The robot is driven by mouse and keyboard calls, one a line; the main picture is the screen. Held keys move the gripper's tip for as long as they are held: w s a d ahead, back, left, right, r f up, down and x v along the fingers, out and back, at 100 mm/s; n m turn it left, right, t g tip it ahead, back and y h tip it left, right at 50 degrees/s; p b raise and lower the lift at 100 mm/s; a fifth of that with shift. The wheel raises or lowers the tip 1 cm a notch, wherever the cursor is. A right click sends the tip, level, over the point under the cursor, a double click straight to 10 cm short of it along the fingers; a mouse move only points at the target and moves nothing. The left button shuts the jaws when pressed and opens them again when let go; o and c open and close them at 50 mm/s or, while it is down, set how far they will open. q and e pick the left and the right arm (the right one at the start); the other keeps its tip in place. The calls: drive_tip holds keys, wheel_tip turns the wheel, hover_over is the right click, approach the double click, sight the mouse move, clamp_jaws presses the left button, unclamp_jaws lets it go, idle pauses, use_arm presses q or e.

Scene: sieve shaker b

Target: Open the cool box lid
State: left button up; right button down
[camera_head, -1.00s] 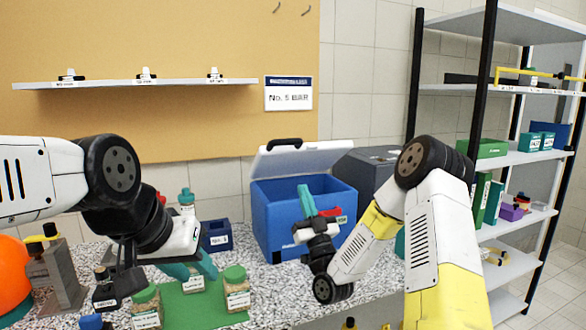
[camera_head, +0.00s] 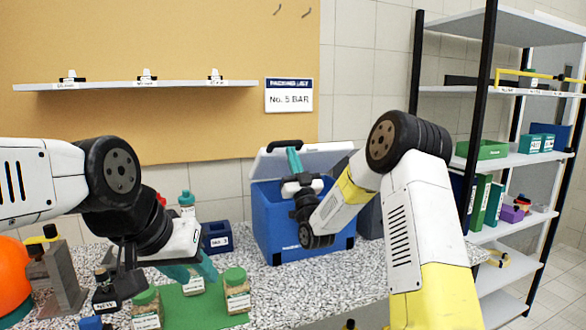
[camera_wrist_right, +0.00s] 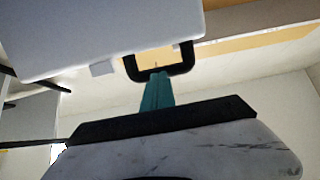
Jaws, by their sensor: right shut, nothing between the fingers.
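The blue cool box (camera_head: 278,240) stands on the speckled counter against the wall. Its white lid (camera_head: 325,160) is raised and tilted at the back, with a black handle (camera_head: 284,145) on its upper edge. My right gripper (camera_head: 294,158) is shut and empty, its teal fingers pointing up in front of the lid, just below the handle. In the right wrist view the teal fingers (camera_wrist_right: 157,92) reach toward the handle (camera_wrist_right: 160,70), with the lid (camera_wrist_right: 100,40) at upper left; contact is unclear. My left gripper (camera_head: 195,270) hangs low over the jars; its finger gap is unclear.
Green-lidded jars (camera_head: 237,290) stand on a green mat (camera_head: 205,308) by my left gripper. A small dark-blue bin (camera_head: 216,237) sits left of the box. A grey case (camera_head: 370,212) stands right of it, partly hidden by my arm. A shelf rack (camera_head: 500,155) is at right.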

drive_tip(key=shift+w+r, duration=0.15)
drive_tip(key=shift+r, duration=0.05)
drive_tip(key=shift+r, duration=0.1)
